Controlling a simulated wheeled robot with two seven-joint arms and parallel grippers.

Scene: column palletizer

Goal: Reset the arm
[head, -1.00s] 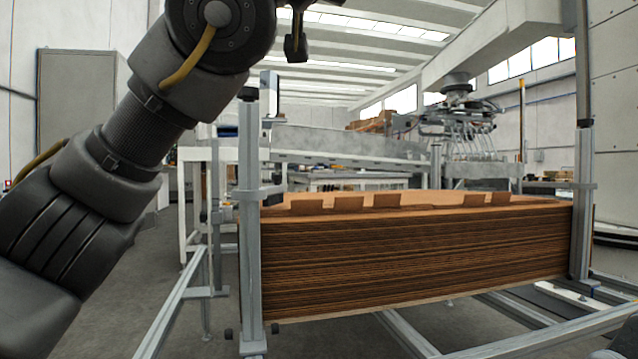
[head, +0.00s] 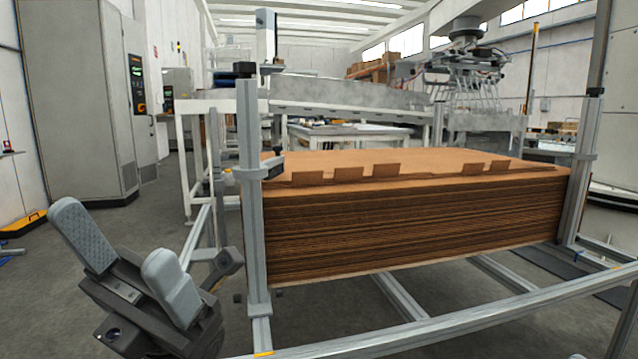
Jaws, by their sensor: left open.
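My left gripper (head: 125,256) is at the lower left of the head view. Its two grey padded fingers point up and left and stand apart, with nothing between them. It is in front of and left of the near upright post of the metal frame, apart from the cardboard stack. My right gripper is not in view.
A tall stack of flat brown cardboard (head: 410,225) sits in a metal frame, with an upright post (head: 252,200) at its near left and another (head: 580,160) at its right. A grey cabinet (head: 75,100) stands at the back left. Grey floor lies open at left.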

